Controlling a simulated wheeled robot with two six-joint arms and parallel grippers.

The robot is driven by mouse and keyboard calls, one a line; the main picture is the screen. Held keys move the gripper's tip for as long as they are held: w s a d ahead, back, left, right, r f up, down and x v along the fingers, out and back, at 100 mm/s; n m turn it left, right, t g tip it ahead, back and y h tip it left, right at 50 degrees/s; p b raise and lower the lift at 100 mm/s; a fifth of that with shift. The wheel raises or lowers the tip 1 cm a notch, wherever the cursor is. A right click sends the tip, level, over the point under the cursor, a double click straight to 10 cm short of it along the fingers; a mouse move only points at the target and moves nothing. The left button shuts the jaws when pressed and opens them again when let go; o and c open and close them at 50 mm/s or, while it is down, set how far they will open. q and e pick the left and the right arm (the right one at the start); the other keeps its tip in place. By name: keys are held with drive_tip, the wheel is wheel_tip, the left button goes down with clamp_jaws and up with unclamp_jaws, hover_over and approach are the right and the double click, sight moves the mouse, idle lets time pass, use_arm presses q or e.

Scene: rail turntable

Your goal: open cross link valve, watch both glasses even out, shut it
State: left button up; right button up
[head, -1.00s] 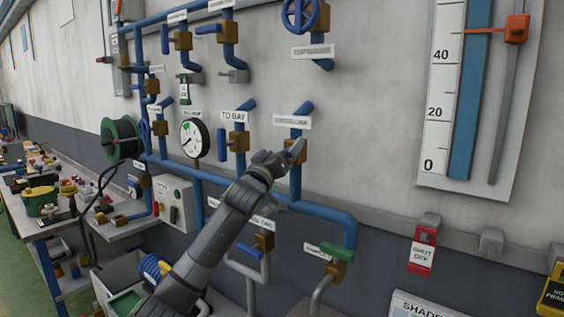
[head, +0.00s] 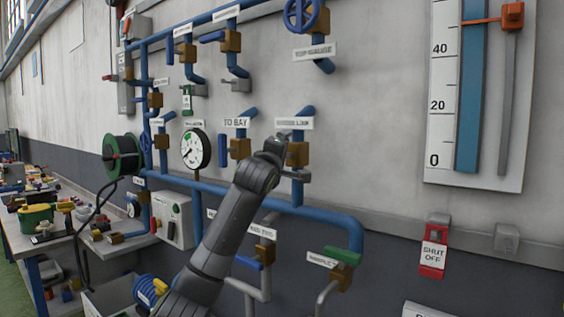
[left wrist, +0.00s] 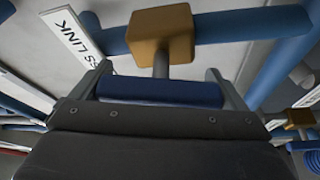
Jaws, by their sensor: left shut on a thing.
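The cross link valve has a brass body (head: 297,154) on a blue pipe, under a label plate (head: 294,123). The left wrist view shows its brass body (left wrist: 160,32), its blue handle (left wrist: 160,92) and part of a plate reading "LINK" (left wrist: 72,36). My left gripper (head: 287,158) is shut on the handle, one finger at each end. In that view the handle lies along the pipe (left wrist: 255,24). The gripper hides the handle in the head view. One gauge board (head: 517,120) shows a blue column (head: 470,95). I cannot make out a second glass. My right gripper is not in view.
A "TO BAY" valve (head: 240,149) and a round dial (head: 195,149) are left of the gripper. A green-handled valve (head: 343,256) is below right. A red "SHUT OFF" tag (head: 433,258) hangs under the gauge board. A cluttered bench (head: 50,240) stands at far left.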

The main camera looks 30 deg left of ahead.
use_arm(q)
drive_tip(key=shift+f+n+g, duration=0.1)
drive_tip(key=shift+n+g, duration=0.2)
drive_tip(key=shift+n, duration=0.3)
drive_tip(key=o, duration=0.6)
drive_tip(key=b+v, duration=0.7)
drive_tip(key=v, duration=1)
drive_tip(key=shift+s+d, duration=0.1)
drive_tip(key=shift+s, duration=0.05)
drive_tip(key=shift+f, duration=0.1)
